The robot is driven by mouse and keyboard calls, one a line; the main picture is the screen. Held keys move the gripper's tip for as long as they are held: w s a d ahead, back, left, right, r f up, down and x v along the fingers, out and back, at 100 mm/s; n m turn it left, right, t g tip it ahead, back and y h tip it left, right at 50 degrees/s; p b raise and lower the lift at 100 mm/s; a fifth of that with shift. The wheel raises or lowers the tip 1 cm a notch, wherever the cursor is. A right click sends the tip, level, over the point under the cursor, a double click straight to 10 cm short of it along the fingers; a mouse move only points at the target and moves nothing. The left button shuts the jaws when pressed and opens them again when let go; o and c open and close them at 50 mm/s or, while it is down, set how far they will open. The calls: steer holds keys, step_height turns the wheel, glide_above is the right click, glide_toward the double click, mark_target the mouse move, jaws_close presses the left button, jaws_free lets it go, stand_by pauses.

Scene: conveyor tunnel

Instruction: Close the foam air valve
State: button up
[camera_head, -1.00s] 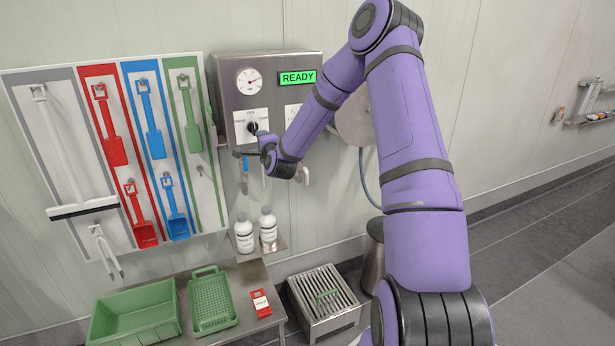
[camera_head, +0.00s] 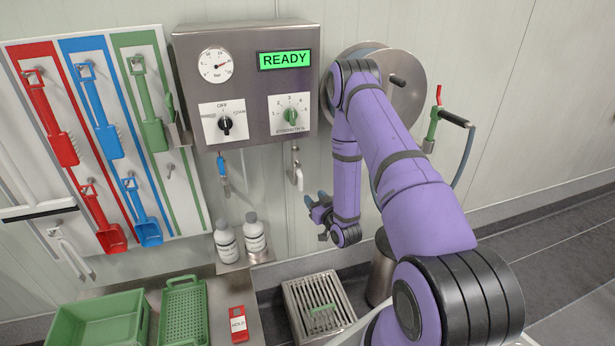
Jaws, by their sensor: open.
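A steel control box (camera_head: 245,85) hangs on the wall. Below its left side is a small valve with a blue handle (camera_head: 222,170), which hangs upright; this looks like the air valve, but no label on it can be read. A steel hook-shaped pipe or lever (camera_head: 297,170) hangs below the box's right side. My gripper (camera_head: 318,204) is open and empty, below and right of the box, apart from both fittings.
The box has a gauge (camera_head: 215,65), a green READY display (camera_head: 285,60), a black selector knob (camera_head: 225,124) and a green strength knob (camera_head: 290,115). Two white bottles (camera_head: 227,242) stand on a shelf below. A hose reel (camera_head: 405,85) is behind my arm.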

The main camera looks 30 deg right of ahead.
mark_target(302, 184)
steer(key=w, duration=1)
steer(key=shift+w+d, duration=0.3)
steer(key=shift+d, duration=0.1)
jaws_close()
